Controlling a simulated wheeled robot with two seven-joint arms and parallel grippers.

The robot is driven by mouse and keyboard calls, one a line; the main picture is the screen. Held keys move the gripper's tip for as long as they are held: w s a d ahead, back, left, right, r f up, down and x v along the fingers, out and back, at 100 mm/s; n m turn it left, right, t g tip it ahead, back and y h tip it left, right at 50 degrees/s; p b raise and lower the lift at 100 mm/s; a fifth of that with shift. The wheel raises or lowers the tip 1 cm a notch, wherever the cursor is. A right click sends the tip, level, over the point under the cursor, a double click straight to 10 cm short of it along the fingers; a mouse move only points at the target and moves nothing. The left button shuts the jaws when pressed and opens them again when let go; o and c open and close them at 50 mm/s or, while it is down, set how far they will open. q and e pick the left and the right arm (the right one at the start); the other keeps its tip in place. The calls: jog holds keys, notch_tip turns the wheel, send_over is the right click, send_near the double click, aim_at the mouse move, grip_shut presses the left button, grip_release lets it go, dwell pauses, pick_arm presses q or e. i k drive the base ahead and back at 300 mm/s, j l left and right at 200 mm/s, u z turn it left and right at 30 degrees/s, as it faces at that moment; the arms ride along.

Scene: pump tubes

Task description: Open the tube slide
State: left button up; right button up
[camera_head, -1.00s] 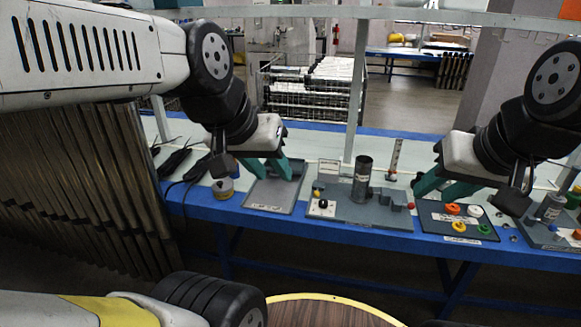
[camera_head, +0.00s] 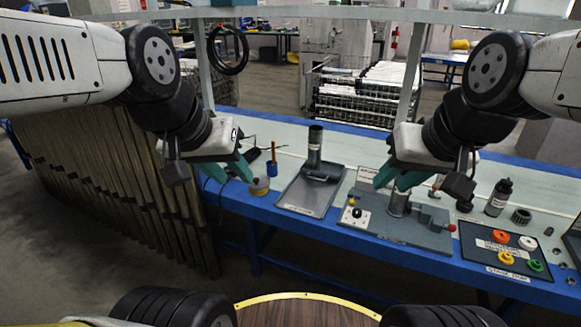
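A grey fixture (camera_head: 420,238) stands at the table's front edge, with a small white panel (camera_head: 355,218) at its left and a grey upright tube (camera_head: 397,205). I cannot tell which part is the tube slide. My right gripper (camera_head: 397,184) is over this fixture, its teal fingers apart. The fingers hide the tube's upper part, and I cannot tell whether they touch it. My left gripper (camera_head: 230,175) is open and empty, left of this tray.
A black board (camera_head: 488,240) with orange, white, yellow and green round parts lies right of the fixture. A dark bottle (camera_head: 498,198) stands behind it.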

aim_at(329, 169)
jog(key=i+l+u, duration=0.6)
jog(key=u, duration=0.15)
jog(key=i+l, duration=0.4)
jog(key=l, duration=0.25)
jog(key=i+l+u, duration=0.1)
jog(key=l, duration=0.2)
jog(key=i, duration=0.05)
